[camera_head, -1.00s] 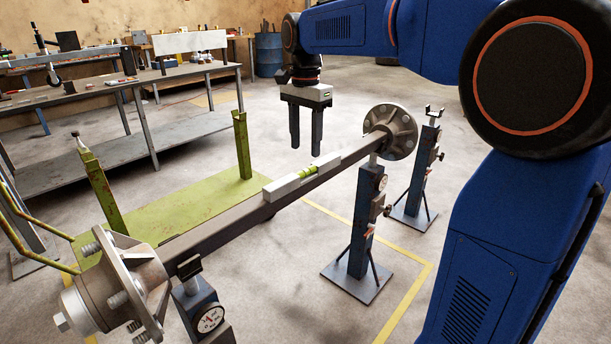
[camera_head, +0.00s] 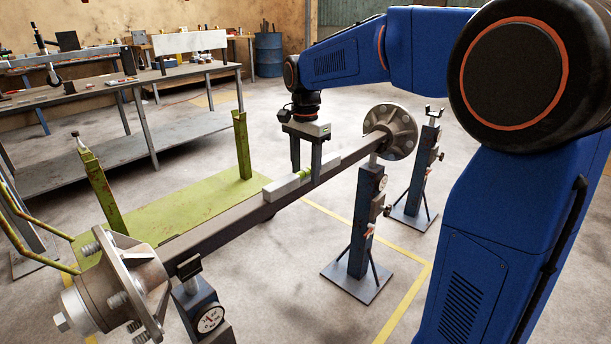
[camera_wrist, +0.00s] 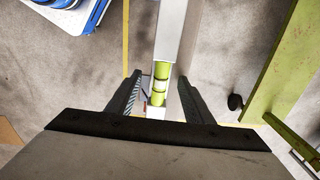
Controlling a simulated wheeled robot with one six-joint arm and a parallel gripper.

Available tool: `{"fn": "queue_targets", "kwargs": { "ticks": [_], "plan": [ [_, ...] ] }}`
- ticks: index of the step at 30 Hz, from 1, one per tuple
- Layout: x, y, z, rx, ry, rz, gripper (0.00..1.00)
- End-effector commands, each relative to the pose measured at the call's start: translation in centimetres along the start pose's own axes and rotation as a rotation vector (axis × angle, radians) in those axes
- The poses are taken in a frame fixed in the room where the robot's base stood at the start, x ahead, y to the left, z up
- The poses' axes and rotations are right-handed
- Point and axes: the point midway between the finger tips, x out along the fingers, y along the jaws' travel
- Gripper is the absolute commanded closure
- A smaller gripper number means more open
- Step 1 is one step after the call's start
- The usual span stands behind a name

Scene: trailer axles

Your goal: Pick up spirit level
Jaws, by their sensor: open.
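The spirit level (camera_head: 288,186) is a pale bar with a green vial, lying along the top of the axle beam (camera_head: 215,225). In the wrist view the level (camera_wrist: 172,30) runs away from me with its green vial between my fingers. My gripper (camera_head: 306,170) is down at the level's middle, one finger on each side of it. In the wrist view my gripper (camera_wrist: 160,90) is open, with gaps to the level. The near finger hides part of the level in the head view.
The axle has a hub flange (camera_head: 390,132) at its far end and a studded hub (camera_head: 115,285) at its near end. A blue stand (camera_head: 363,225) supports the beam. A green frame (camera_head: 160,215) lies behind. A workbench (camera_head: 110,90) stands at the back left.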

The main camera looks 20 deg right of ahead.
Motion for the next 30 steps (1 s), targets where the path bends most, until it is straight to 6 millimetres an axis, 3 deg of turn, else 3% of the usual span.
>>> {"fn": "queue_targets", "kwargs": {
  "ticks": [2, 8, 20, 30],
  "plan": [
    [0.0, 0.0, 0.0, 0.0, 0.0, 0.0, 0.53],
    [0.0, 0.0, 0.0, 0.0, 0.0, 0.0, 0.99],
    [-1.0, -0.1, 0.0, 0.0, 0.001, -0.002, 1.0],
    [-6.8, -0.1, 0.0, 0.0, 0.001, -0.003, 1.0]
  ]
}}
